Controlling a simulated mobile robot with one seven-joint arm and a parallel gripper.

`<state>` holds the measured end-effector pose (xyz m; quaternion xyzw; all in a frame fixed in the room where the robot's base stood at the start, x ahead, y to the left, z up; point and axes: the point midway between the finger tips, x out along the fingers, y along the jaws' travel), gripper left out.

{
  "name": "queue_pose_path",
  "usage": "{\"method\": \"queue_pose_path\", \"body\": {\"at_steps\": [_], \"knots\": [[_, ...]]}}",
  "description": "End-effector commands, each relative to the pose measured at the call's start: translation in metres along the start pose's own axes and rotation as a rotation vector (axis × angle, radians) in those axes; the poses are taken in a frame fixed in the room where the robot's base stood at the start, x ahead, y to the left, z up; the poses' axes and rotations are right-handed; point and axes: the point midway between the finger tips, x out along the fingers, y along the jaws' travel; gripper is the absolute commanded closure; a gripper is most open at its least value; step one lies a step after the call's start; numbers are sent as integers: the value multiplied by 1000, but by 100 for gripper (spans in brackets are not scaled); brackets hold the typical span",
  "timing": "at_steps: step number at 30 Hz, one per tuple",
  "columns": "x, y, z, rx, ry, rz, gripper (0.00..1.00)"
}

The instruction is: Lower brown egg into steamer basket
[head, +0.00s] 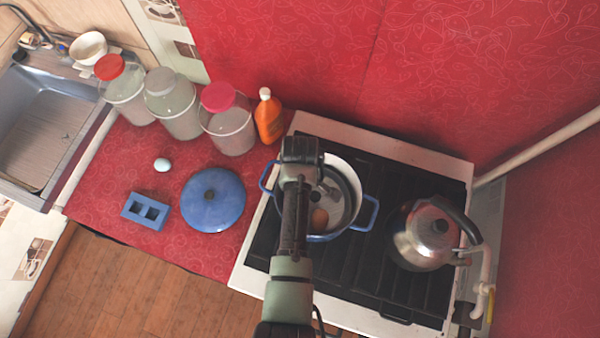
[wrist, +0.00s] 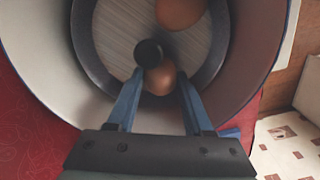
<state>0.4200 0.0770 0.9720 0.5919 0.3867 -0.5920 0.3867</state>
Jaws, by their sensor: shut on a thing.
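The steamer basket (wrist: 112,30), with a dark rim and pale ribbed floor, sits inside the blue-handled pot (head: 357,177) on the stove. My gripper (wrist: 161,84) is inside the pot, its blue fingers shut on a brown egg (wrist: 161,79) within the basket's outline. A dark round knob (wrist: 148,53) partly covers the held egg in the wrist view. Another brown egg (wrist: 180,11) lies in the basket beyond it. One brown egg (head: 319,217) shows in the head view; my arm hides much of the pot. Whether the held egg touches the floor cannot be told.
A kettle (head: 422,238) stands on the stove right of the pot. On the red counter left are a blue lid (head: 212,200), a pale egg (head: 162,165), a blue two-hole holder (head: 145,211), several jars (head: 174,105) and an orange bottle (head: 268,118).

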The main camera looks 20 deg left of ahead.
Motion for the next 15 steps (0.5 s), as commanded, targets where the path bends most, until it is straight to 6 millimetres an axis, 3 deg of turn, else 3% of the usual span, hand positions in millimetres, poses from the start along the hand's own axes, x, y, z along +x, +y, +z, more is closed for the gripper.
{"method": "queue_pose_path", "body": {"at_steps": [10,11,15], "knots": [[2,0,0,0,0,1,68],[2,0,0,0,0,0,44],[2,0,0,0,0,0,18]]}}
